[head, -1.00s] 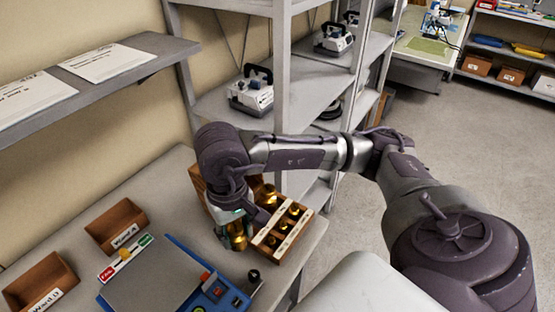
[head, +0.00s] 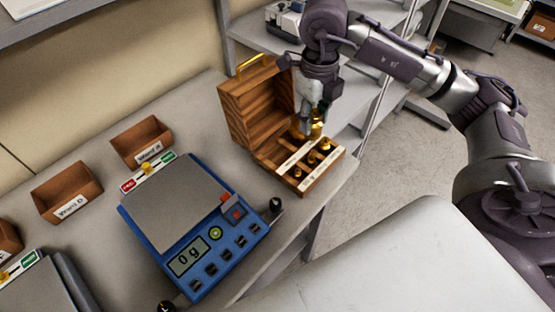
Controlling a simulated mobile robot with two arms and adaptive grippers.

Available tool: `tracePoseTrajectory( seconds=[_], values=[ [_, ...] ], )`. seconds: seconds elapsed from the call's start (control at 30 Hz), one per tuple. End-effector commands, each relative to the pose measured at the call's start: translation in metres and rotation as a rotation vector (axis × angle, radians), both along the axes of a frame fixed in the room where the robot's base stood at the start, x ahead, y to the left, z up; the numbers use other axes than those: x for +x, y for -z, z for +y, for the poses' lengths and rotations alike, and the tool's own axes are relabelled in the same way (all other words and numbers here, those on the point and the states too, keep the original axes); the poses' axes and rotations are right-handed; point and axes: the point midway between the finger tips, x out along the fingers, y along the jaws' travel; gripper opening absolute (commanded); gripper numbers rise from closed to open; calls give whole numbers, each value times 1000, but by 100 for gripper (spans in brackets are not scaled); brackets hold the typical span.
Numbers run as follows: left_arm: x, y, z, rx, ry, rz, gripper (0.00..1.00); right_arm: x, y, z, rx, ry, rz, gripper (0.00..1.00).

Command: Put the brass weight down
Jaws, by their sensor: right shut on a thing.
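The brass weight (head: 317,128) is in my right gripper (head: 312,120), which is shut on it. The gripper points down over the back part of an open wooden weight case (head: 262,108). Whether the weight touches the case cannot be told. Several other brass weights (head: 311,159) sit in the case's slotted tray, behind pale labelled strips. The blue scale (head: 187,215), left of the case, has a bare grey plate and reads 0 g. My left gripper is not in view.
Small wooden bins (head: 142,143) with ward labels stand along the wall side of the bench (head: 95,140). A second scale (head: 45,285) is at the lower left. Metal shelving (head: 250,38) stands behind the case. Bare bench lies between the blue scale and the case.

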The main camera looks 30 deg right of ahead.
Motion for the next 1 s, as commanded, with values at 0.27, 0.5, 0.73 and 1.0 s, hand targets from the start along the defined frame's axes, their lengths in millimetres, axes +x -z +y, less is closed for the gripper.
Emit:
tracePoseTrajectory(
  seconds=[0.27, 0.5, 0.73, 1.0],
  values=[
    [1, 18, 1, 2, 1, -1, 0, 9, -1, -30, 6, 785, -17, 0],
    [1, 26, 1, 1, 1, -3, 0, 12, -4, -47, 13, 1282, -20, 0],
    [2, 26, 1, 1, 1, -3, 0, 15, -4, -47, 15, 1454, -19, 0],
    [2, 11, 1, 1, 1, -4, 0, 32, 25, 4, 15, 1456, -15, 0]
  ],
)
